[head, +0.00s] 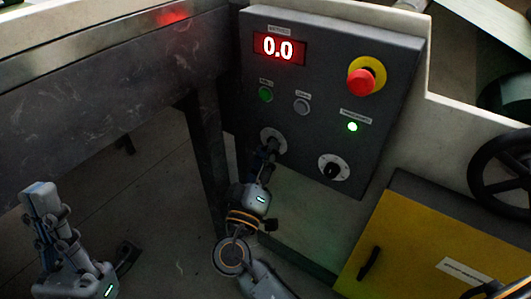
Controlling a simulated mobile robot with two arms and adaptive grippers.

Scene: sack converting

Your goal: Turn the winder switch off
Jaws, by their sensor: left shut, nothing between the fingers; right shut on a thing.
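A dark grey control panel (335,60) carries two rotary switches with round pale plates. My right gripper (269,151) reaches up to the left rotary switch (268,133) and is shut on its knob, which is mostly hidden by the fingers. The right rotary switch (333,168) has a black knob and stands free. The labels are too small to read, so I cannot tell which is the winder switch. My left gripper (40,190) is shut and empty, low at the left, away from the panel.
The panel also has a red display (279,48) reading 0.0, a red emergency button (361,82), a green button (265,95), a grey button (301,106) and a lit green lamp (352,127). A yellow cabinet (420,245) and black handwheel (502,170) stand right.

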